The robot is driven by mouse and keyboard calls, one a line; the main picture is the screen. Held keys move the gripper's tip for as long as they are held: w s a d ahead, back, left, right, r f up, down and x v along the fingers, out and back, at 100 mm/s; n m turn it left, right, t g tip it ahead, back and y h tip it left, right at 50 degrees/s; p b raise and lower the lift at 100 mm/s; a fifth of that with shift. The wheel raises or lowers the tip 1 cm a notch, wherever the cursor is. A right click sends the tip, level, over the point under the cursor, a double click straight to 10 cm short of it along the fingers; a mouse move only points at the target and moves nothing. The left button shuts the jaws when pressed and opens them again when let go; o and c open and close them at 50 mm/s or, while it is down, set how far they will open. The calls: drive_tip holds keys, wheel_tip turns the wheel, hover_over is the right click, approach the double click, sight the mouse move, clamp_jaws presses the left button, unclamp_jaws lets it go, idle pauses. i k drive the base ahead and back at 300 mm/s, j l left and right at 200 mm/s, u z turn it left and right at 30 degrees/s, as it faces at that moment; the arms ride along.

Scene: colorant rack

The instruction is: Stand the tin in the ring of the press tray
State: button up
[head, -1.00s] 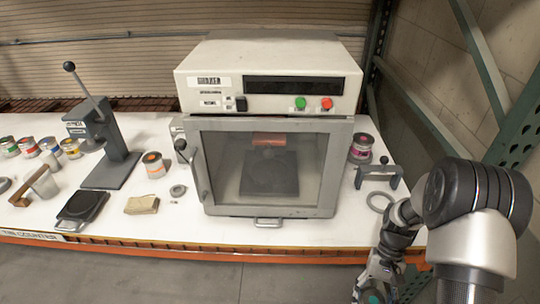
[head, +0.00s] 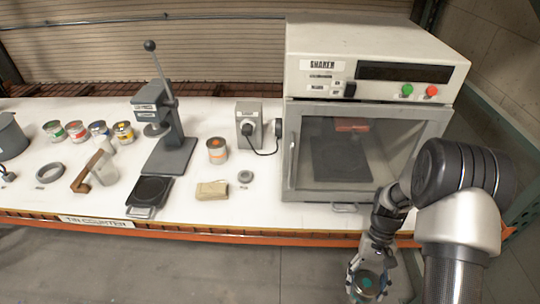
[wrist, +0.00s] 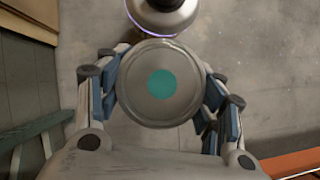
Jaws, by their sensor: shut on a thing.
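My gripper (head: 368,276) hangs low in front of the counter, over the floor, at the lower right of the head view. It is shut on a tin (wrist: 135,95) with a grey metal lid and a teal dot; the fingers (wrist: 160,100) clasp it from both sides in the wrist view. The tin's lid faces the wrist camera, so its side is hidden. The press tray (head: 135,212), with a dark round ring (head: 152,189) on it, lies at the counter's front edge, left of my gripper and well apart from it. The ring looks empty.
The lever press (head: 176,150) stands behind the tray. A tan cloth (head: 211,190), an orange-dotted tin (head: 217,155) and a small grey ring (head: 245,176) are to its right. The shaker cabinet (head: 300,140) stands near my arm. Several tins and a brown-handled tool (head: 88,175) are left.

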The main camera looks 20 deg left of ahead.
sight(150, 188)
drive_tip(key=j+u, duration=0.45)
drive_tip(key=j, duration=2.95)
